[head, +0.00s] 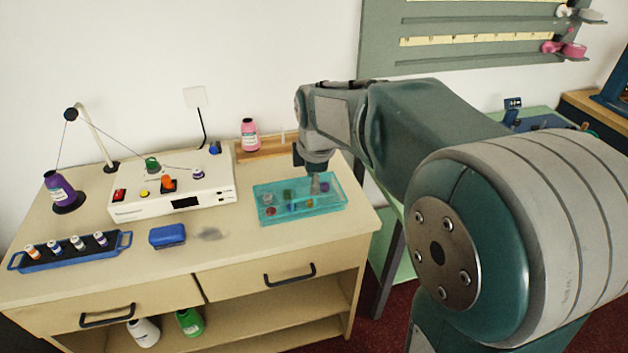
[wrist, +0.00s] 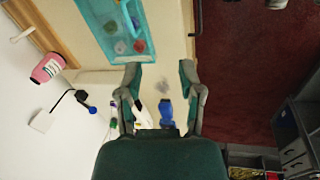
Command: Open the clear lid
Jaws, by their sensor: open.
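A clear teal box (head: 262,218) sits on the right part of the counter, with several small coloured items showing through it. Its see-through lid (head: 335,203) appears closed. The box also shows at the top of the wrist view (wrist: 93,17), where a teal bar (wrist: 131,17) runs along the lid. My gripper (head: 316,184) is over the far right part of the box in the head view. In the wrist view my gripper (wrist: 158,72) has its two fingers apart with nothing between them.
A white device (head: 185,195) stands left of the box. A pink bottle (head: 250,134) stands behind it on a wooden ledge. A blue block (head: 167,236) and a blue tray of vials (head: 70,252) lie at the front left. Counter before the box is clear.

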